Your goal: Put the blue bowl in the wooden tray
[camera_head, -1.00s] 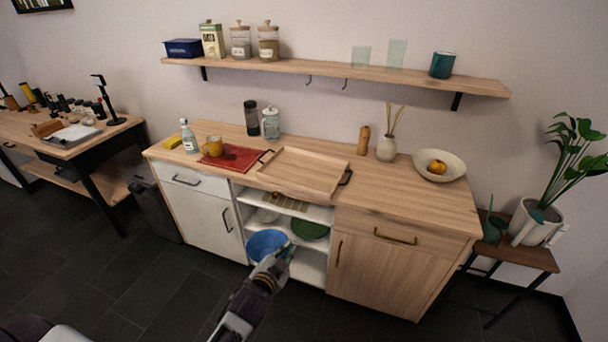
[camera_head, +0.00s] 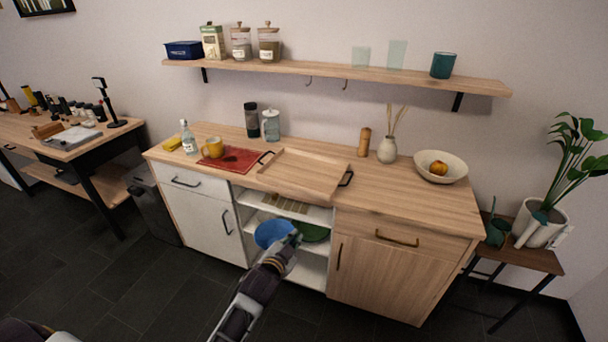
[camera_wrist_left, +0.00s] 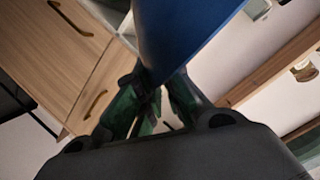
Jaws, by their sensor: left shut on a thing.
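The blue bowl (camera_head: 271,234) is at the open shelves in the middle of the cabinet, in front of the upper shelf space. My left gripper (camera_head: 293,240) is shut on its right rim. In the left wrist view the bowl (camera_wrist_left: 185,28) fills the top middle, its edge between the gripper fingers (camera_wrist_left: 152,98). The wooden tray (camera_head: 303,172) lies on the countertop above and behind the bowl, with dark handles at both ends. It looks empty. My right gripper is not in view.
A red mat (camera_head: 236,160) with a yellow mug (camera_head: 213,147) lies left of the tray. Jars stand behind it.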

